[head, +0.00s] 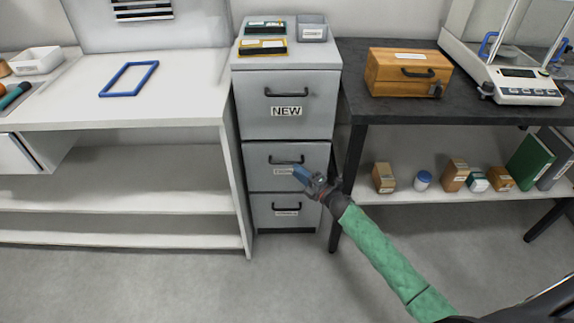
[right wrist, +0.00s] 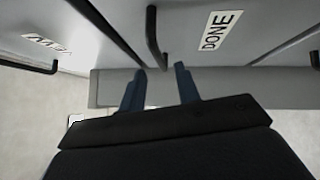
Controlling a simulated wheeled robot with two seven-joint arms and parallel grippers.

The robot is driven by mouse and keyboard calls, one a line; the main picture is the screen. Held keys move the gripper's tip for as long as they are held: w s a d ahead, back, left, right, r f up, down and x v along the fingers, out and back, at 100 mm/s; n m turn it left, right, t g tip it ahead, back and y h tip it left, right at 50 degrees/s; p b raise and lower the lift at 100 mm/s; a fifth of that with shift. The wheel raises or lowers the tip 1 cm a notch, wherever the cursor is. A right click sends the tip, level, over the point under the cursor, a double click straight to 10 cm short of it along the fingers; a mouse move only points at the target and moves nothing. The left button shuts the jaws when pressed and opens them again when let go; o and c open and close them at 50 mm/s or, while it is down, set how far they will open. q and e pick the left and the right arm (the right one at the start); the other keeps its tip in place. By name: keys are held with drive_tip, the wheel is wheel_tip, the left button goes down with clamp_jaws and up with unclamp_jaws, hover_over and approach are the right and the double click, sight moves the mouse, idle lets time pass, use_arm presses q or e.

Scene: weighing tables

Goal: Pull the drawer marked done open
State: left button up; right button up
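The grey filing cabinet (head: 236,130) has three stacked drawers. The middle one is the drawer marked done (head: 262,180); its DONE label (right wrist: 220,31) reads clearly in the right wrist view. It looks shut, and its dark bar handle (head: 287,161) also shows in the right wrist view (right wrist: 152,38). My right gripper (head: 300,174) is in front of this drawer, just below and right of the handle, partly covering the label. In the right wrist view its two blue fingers (right wrist: 160,78) are apart, with the handle's near end close to the gap between their tips. I cannot tell contact. My left gripper is not in view.
The NEW drawer (head: 287,125) is above and another drawer (head: 287,223) below; both look shut. A white bench (head: 180,100) stands left, a black table (head: 390,108) right, its leg close to my right arm. Floor in front is clear.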

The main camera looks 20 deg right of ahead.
sight(287, 163)
drive_tip(key=shift+x, duration=3.1)
clamp_jaws()
